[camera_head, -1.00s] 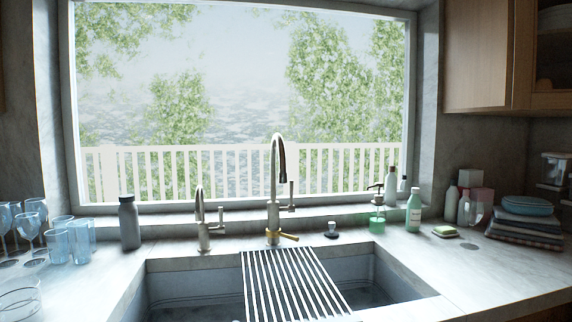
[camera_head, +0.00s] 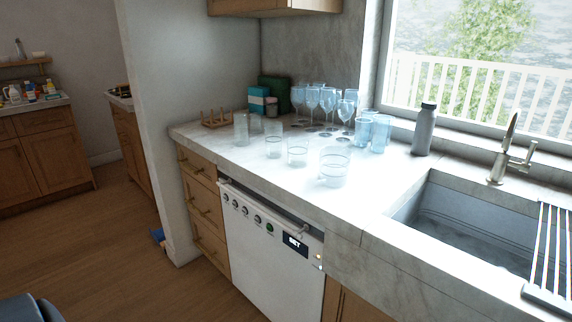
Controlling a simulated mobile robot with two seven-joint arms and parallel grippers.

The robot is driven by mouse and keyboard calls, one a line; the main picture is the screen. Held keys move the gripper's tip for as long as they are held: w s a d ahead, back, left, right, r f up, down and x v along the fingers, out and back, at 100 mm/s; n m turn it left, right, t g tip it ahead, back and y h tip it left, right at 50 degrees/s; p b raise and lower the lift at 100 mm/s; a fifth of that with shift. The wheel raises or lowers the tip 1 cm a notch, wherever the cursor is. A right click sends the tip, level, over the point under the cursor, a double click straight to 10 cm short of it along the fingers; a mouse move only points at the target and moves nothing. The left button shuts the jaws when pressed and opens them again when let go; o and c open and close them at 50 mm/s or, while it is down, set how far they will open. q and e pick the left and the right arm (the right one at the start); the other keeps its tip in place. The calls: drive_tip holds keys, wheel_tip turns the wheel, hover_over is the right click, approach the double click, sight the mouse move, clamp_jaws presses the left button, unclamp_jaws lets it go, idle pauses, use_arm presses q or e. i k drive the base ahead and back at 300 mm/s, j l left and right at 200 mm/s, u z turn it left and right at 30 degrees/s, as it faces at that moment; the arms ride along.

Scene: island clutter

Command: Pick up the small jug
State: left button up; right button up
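I cannot make out a small jug for certain. Several clear glass vessels stand on the counter left of the sink; the largest is a wide clear glass vessel (camera_head: 335,168) near the front edge. A smaller clear glass (camera_head: 298,151) and a tall clear glass (camera_head: 242,129) stand farther left. No handle or spout shows on them. Neither of my grippers is in view.
Blue stemmed glasses (camera_head: 312,98), blue tumblers (camera_head: 380,134) and a grey bottle (camera_head: 424,130) stand behind on the counter (camera_head: 240,160). The sink (camera_head: 460,225) is right, a white dishwasher (camera_head: 265,260) below. The wooden floor (camera_head: 90,250) is open at left.

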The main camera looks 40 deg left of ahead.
sight(334, 164)
drive_tip(key=u, duration=0.9)
drive_tip(key=i+j+z, duration=0.35)
drive_tip(key=k+l, duration=0.05)
drive_tip(key=l, duration=0.05)
